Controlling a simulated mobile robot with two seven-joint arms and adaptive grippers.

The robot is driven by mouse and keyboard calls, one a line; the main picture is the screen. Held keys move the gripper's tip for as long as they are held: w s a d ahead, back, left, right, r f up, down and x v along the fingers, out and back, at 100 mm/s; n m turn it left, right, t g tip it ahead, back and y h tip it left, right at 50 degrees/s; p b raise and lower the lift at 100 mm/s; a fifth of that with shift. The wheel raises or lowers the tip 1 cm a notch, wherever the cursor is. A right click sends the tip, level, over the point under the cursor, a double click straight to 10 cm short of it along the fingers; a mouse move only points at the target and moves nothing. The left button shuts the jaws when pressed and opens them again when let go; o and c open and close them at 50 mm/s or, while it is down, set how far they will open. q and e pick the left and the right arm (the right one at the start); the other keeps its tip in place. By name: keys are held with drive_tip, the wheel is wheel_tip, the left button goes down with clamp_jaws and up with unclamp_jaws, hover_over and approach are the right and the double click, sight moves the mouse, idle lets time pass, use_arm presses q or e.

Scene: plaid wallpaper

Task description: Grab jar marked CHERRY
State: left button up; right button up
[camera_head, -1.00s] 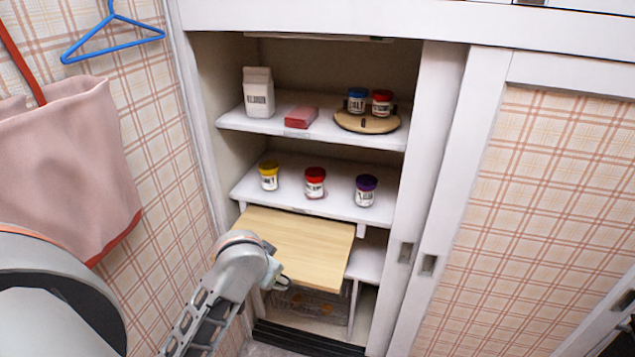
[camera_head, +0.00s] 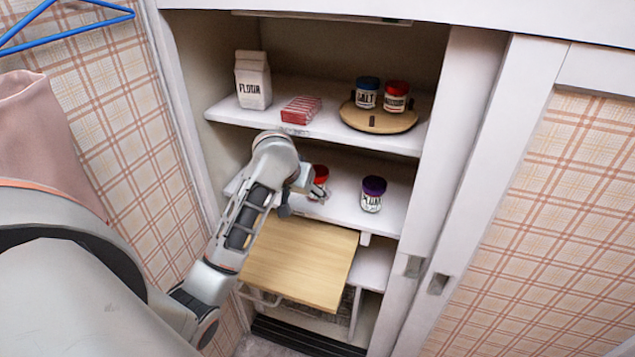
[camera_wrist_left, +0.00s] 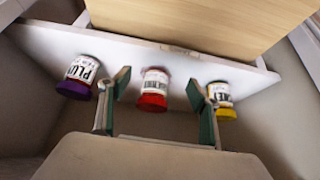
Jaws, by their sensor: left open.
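The red-lidded jar (camera_head: 320,176) stands on the middle shelf, partly covered by my left gripper (camera_head: 303,190); its label is too blurred to read. In the left wrist view, which is upside down, the red-lidded jar (camera_wrist_left: 153,90) appears between the open fingers of my left gripper (camera_wrist_left: 157,84). No contact can be made out. A purple-lidded jar marked PLUM (camera_wrist_left: 83,73) is on one side, and a yellow-lidded jar (camera_wrist_left: 221,97) is on the other. The purple one also shows in the head view (camera_head: 372,198); the yellow one is hidden there by my arm.
The upper shelf (camera_head: 335,136) holds a FLOUR carton (camera_head: 253,80), a red packet (camera_head: 301,110) and a round wooden stand (camera_head: 377,122) with a SALT jar (camera_head: 367,92) and a red-lidded jar (camera_head: 396,97). A wooden board (camera_head: 305,262) juts out below the middle shelf.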

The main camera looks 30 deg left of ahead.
sight(317, 184)
use_arm(q)
drive_tip(key=w, duration=0.2)
drive_tip(key=w+a, duration=0.1)
drive_tip(key=w, duration=0.4)
drive_tip(key=shift+a+f, duration=0.1)
drive_tip(key=shift+a, duration=0.25)
drive_tip(key=shift+x, duration=2.5)
drive_tip(key=c, duration=1.4)
